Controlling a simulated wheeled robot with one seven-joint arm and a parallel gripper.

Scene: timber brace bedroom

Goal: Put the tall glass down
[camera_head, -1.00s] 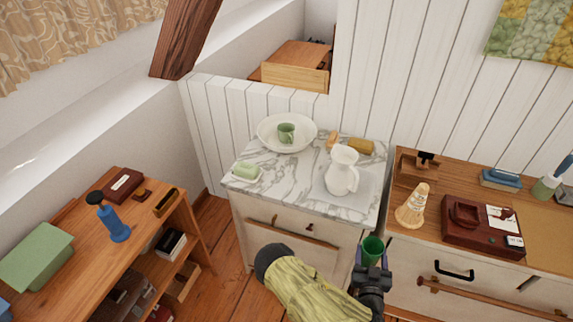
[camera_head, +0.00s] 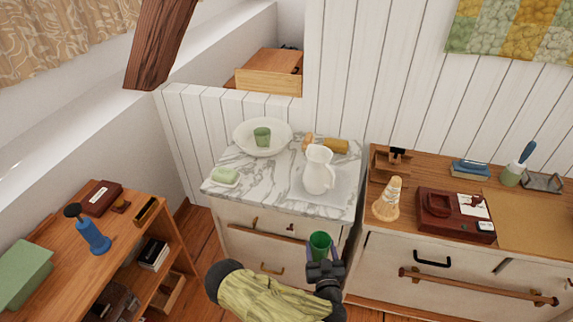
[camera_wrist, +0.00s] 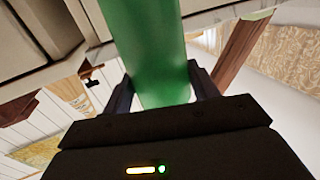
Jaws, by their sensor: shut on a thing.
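The tall glass is green (camera_head: 319,243). My gripper (camera_head: 321,257) is shut on it and holds it in front of the marble-topped washstand (camera_head: 262,190), below the level of its top. In the wrist view the glass (camera_wrist: 152,50) stands between the two fingers (camera_wrist: 163,92), and its far end runs out of the picture. In the head view only its upper part shows; my gripper hides the rest.
A desk (camera_head: 380,226) stands right, a low shelf (camera_head: 150,221) left.

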